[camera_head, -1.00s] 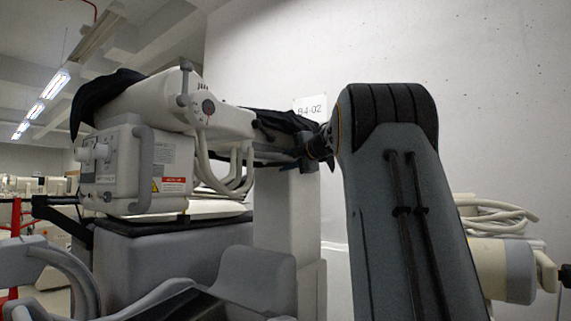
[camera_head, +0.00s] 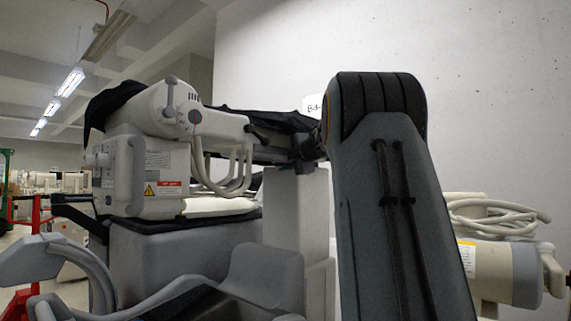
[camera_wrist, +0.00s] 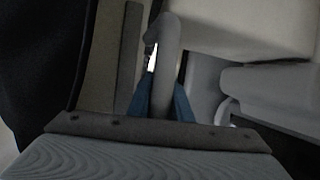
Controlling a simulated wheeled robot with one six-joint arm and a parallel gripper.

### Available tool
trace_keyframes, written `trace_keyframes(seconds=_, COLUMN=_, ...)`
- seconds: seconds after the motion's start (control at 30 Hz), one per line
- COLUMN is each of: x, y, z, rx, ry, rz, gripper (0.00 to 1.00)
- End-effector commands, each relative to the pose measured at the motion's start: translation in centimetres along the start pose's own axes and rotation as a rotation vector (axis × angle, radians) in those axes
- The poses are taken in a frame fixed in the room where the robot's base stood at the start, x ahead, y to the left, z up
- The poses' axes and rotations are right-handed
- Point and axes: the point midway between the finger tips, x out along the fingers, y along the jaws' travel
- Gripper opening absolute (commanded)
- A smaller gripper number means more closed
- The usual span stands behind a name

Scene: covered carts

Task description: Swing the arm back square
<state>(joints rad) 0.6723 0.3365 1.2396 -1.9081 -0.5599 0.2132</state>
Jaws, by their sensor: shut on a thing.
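The cart's arm (camera_head: 226,124) is a white and grey beam above the cart's grey column (camera_head: 294,215). Its end at left carries a white tube head (camera_head: 165,108) and a white box (camera_head: 155,178) with a warning label. Cables hang under the beam. In the wrist view my gripper (camera_wrist: 162,95) has its blue fingers closed around a light grey bar-like handle (camera_wrist: 170,38).
Black cloth (camera_head: 110,98) covers part of the cart arm. A grey cart body (camera_head: 185,255) stands below. Another machine with coiled hoses (camera_head: 490,215) stands at right, close to my arm. A concrete wall (camera_head: 480,90) is behind. A red stand (camera_head: 35,245) is at far left.

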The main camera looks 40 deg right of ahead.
Motion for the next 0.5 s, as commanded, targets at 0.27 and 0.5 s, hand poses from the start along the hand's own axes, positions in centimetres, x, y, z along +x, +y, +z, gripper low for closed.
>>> trace_keyframes(seconds=0.27, x=-0.32, y=0.03, z=0.59, rx=-0.001, ry=-0.007, rz=0.000, gripper=0.37)
trace_keyframes(seconds=0.5, x=-0.56, y=0.01, z=0.53, rx=-0.002, ry=-0.008, rz=0.000, gripper=0.37)
